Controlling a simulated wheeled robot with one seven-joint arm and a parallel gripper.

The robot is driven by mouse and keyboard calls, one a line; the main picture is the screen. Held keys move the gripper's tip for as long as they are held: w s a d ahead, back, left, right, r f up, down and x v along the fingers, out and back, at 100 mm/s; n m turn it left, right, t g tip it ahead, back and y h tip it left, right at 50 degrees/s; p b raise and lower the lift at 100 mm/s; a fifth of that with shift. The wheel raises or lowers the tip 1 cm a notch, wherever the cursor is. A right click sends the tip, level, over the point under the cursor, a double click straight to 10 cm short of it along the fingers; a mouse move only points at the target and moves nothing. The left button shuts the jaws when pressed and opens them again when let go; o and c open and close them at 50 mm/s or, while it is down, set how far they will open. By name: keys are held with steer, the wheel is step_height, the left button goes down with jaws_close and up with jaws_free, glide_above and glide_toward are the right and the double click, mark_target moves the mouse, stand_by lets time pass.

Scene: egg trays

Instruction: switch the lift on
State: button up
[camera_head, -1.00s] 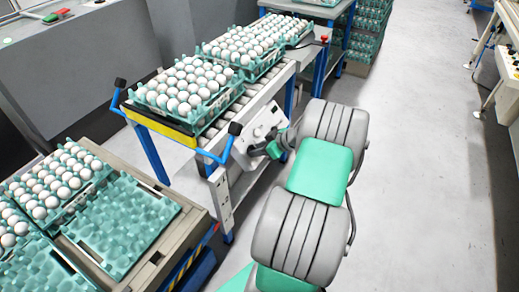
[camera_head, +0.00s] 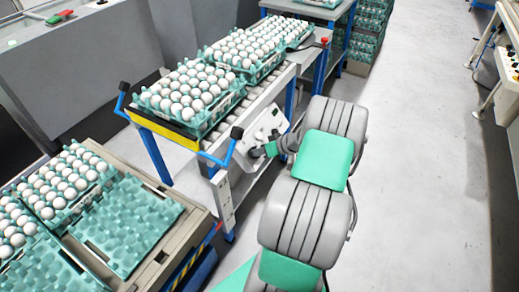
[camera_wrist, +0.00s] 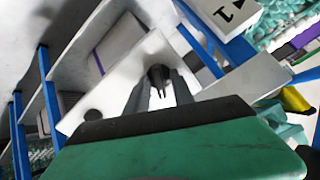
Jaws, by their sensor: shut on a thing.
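A white control plate (camera_head: 265,122) is fixed to the side of the roller conveyor, facing my arm. In the wrist view the plate (camera_wrist: 112,75) fills the middle, with a dark knob (camera_wrist: 160,73) standing out from it. My gripper (camera_wrist: 160,92) has its two grey fingers on either side of the knob and is shut on it. In the head view my gripper (camera_head: 257,151) is small and close against the plate, and the knob is hidden there. I cannot read which way the knob points.
Trays of white eggs (camera_head: 184,92) stand on the conveyor. A blue handle (camera_head: 222,152) rises at its near corner, left of my gripper. A crate with an empty green tray (camera_head: 125,225) stands at the lower left. The floor (camera_head: 425,160) to the right is clear.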

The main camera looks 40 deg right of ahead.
steer(key=m+p, duration=0.1)
steer(key=m, duration=0.1)
steer(key=m+p, duration=0.2)
steer(key=m, duration=0.1)
steer(key=shift+w+a+m, duration=0.1)
steer(key=shift+a+m, duration=0.15)
steer(key=shift+m, duration=0.05)
steer(key=m+p, duration=0.3)
steer(key=m, duration=0.3)
steer(key=shift+c, duration=0.2)
steer(key=o, duration=0.7)
steer(key=shift+f+m, duration=0.25)
steer(key=shift+m, duration=0.15)
steer(key=shift+d+r+p, duration=0.1)
steer(key=shift+r+p, duration=0.3)
steer(key=shift+p, duration=0.05)
steer(key=p+v, duration=0.2)
steer(key=v, duration=0.2)
steer(key=p+v, duration=0.2)
steer(key=v, duration=0.2)
steer(key=shift+s+d, duration=0.25)
steer(key=shift+d, duration=0.05)
